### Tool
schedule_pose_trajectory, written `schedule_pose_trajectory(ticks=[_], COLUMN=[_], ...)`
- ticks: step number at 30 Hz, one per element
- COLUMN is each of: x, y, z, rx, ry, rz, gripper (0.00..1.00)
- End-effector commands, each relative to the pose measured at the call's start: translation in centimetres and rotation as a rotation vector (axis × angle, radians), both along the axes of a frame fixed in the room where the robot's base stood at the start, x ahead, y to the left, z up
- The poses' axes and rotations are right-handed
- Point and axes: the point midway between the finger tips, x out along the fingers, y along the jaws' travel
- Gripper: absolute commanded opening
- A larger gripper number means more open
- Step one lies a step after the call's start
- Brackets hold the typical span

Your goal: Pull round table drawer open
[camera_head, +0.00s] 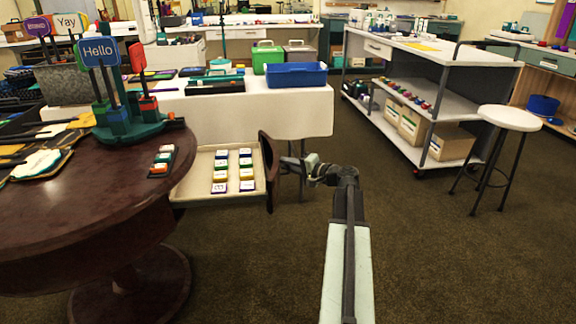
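The dark wooden round table (120,190) stands at the left on a pedestal. Its drawer (187,187) is pulled out to the right, with a cream inside and a curved dark wooden front (269,165). Two rows of small coloured blocks with white tops (220,175) lie in the drawer. My gripper (292,167) is at the outer side of the drawer front, close to it or touching it. Its fingers are small and partly merged with the dark background, so I cannot tell whether they are closed on a handle.
Sign paddles in a green holder (125,128) and a strip of stamps (161,160) stand on the round table. A white-covered table (310,115) is behind the drawer. A shelf cart (450,80) and a stool (509,118) stand right. Carpet around my arm is clear.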

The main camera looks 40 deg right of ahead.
Motion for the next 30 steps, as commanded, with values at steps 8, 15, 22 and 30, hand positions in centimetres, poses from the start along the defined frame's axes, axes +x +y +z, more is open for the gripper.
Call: schedule_pose_trajectory(ticks=[8,15,22,30], x=[0.1,-3.2,-6.8,-7.5], y=[0.4,-0.3,-1.3,-1.4], z=[0.0,0.6,1.1,1.1], rx=[-0.001,-0.001,-0.001,-0.001], ry=[0.002,0.002,0.002,0.001], rz=[0.007,0.004,0.005,0.008], gripper=[0.20,0.20,0.20,0.20])
